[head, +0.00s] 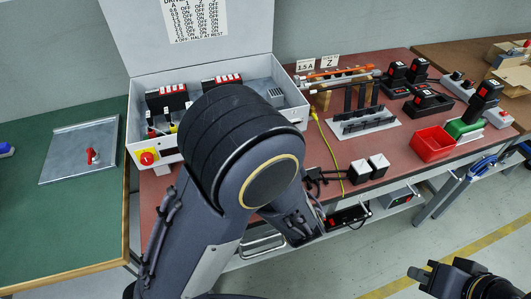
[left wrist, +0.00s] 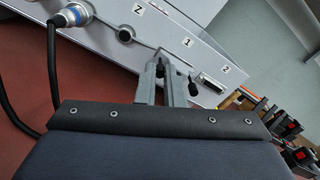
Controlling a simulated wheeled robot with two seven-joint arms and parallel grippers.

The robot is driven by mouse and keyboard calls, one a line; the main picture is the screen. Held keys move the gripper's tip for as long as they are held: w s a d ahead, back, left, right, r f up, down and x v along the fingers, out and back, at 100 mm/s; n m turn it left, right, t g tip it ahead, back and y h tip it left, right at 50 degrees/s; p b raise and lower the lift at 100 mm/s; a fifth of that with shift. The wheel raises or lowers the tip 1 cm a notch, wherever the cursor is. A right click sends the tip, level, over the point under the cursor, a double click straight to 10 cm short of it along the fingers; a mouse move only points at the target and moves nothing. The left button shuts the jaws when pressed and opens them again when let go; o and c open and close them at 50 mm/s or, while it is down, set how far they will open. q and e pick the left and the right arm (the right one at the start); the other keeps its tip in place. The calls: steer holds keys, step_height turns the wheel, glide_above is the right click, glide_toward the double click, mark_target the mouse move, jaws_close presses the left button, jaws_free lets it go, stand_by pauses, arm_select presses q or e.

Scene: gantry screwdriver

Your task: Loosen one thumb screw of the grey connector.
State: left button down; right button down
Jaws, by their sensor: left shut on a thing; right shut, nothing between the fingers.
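In the left wrist view, my left gripper (left wrist: 161,74) has its fingers closed close against the light panel with labels Z, 1 and 2. They are shut on a small part at the grey connector (left wrist: 173,58), apparently a thumb screw; the fingers hide most of it. A dark knob on a short stem (left wrist: 193,88) stands just right of the fingers. In the head view, my left arm covers the middle, and the connector and left fingertips cannot be made out. My right gripper (head: 424,277) is shut and empty at the lower right, away from the bench.
An open control cabinet (head: 290,112) stands on the red bench. A black-pegged rack (head: 365,122), a red bin (head: 433,144) and several black-and-red devices are to the right.

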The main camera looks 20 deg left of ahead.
arm_select(q)
steer(key=n+b, duration=0.6)
steer(key=b, duration=0.1)
steer(key=n+b, duration=0.3)
steer(key=b, duration=0.1)
steer(key=shift+f, duration=0.35)
steer(key=shift+r, duration=0.15)
steer(key=shift+r+n, duration=0.15)
steer(key=shift+n, duration=0.15)
steer(key=c, duration=1.8)
jaws_free()
steer(key=shift+o, duration=0.2)
